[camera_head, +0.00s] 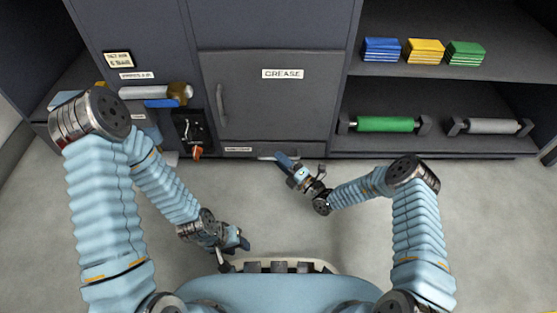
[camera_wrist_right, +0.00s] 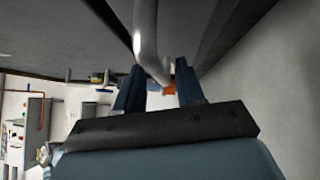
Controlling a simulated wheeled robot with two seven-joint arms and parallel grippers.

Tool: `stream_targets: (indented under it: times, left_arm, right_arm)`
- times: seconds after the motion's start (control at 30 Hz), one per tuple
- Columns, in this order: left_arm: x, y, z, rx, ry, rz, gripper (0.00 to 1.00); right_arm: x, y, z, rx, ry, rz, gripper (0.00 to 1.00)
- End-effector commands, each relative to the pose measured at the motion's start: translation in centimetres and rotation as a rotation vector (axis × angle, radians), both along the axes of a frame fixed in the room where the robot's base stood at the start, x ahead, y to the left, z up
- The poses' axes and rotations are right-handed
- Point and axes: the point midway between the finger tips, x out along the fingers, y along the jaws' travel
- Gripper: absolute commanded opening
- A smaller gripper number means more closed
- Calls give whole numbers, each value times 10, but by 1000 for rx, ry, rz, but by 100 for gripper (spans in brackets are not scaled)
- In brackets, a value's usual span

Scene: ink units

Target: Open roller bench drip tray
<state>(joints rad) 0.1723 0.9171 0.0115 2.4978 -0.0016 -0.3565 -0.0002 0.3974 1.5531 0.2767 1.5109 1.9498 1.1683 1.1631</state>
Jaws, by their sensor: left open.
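The roller bench drip tray looks to be the low dark front under the GREASE door, with a small white label (camera_head: 238,149) whose text is too small to read. A pale bar handle (camera_head: 265,157) sits on that low front. My right gripper (camera_head: 284,162) is at this handle, partly covering it. In the right wrist view the grey handle bar (camera_wrist_right: 146,35) runs between the two parted fingers (camera_wrist_right: 160,80); I cannot tell whether they touch it. The low front looks flush with the cabinet. My left gripper (camera_head: 236,247) is open and empty, low over the floor.
The GREASE door (camera_head: 270,105) is shut, with a vertical handle (camera_head: 221,105). A latch panel with an orange knob (camera_head: 197,152) is to its left. A green roller (camera_head: 385,124) and a grey roller (camera_head: 488,126) lie on the lower right shelf. The floor in front is clear.

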Motion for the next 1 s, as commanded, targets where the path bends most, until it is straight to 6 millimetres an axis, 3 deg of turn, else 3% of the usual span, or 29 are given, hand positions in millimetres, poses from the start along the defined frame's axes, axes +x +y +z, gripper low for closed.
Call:
stream_targets:
  times: [0.17, 0.43, 0.47, 0.7, 1.0]
  left_arm:
    - [0, 0, -3, 0, -1, 0, 43]
    - [0, 0, -3, 0, -1, 0, 43]
    - [0, 0, -3, 0, -1, 0, 43]
    - [0, 0, -3, 0, -1, 0, 43]
    - [0, 0, -3, 0, -1, 0, 43]
  right_arm:
    - [10, 11, 1, -1, 1, 1, 38]
    - [11, 12, 2, -1, 1, 1, 38]
    - [11, 12, 2, -1, 1, 1, 36]
    - [11, 11, 2, -1, 1, 1, 0]
    - [10, 11, 2, -1, 1, 1, 0]
